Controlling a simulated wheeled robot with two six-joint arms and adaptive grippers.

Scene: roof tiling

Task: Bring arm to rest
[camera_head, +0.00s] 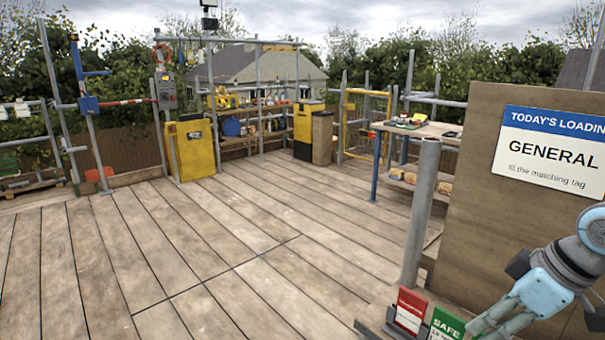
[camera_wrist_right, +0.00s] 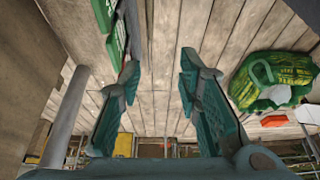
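My right arm comes in at the lower right of the head view, with its blue and grey wrist in front of the brown board. My right gripper (camera_head: 492,320) points down and left, beside the green SAFE tag (camera_head: 447,325). In the right wrist view, my right gripper (camera_wrist_right: 158,65) has its two fingers spread wide, with only bare deck showing between them. A green tag (camera_wrist_right: 108,22) shows past the left finger there; I cannot tell whether they touch. A red and white tag (camera_head: 410,308) stands left of the green one. My left arm and gripper are not in view.
A brown board (camera_head: 470,150) with a GENERAL loading sign (camera_head: 552,150) stands at right, beside a grey post (camera_head: 421,215). The plank deck (camera_head: 200,250) is clear at left and centre. A green mesh bag (camera_wrist_right: 275,80) lies at right in the wrist view.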

